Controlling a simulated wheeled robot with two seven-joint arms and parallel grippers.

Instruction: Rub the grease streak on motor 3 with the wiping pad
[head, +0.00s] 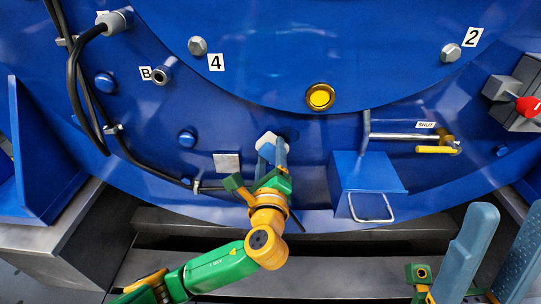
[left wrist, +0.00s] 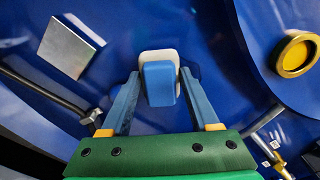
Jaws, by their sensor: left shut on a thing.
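The wiping pad has a white face (head: 267,140) and a blue grip block. In the left wrist view its white edge (left wrist: 158,54) shows behind the blue block (left wrist: 160,82). My left gripper (head: 272,156) is shut on the block and holds the pad up to the lower face of the blue motor casing (head: 240,110). I cannot tell whether the pad touches the casing. No grease streak shows clearly; a small dark patch (head: 291,133) lies just right of the pad. No number 3 is in view. My right gripper (head: 510,212) is open and empty at lower right.
A yellow-rimmed round sight glass (head: 320,97) is above right of the pad. A bare metal plate (head: 227,162) and black cable (head: 135,160) are at left. A blue box (head: 365,172) with a wire handle, a SHUT lever (head: 405,137) and a red knob (head: 528,106) stand to the right.

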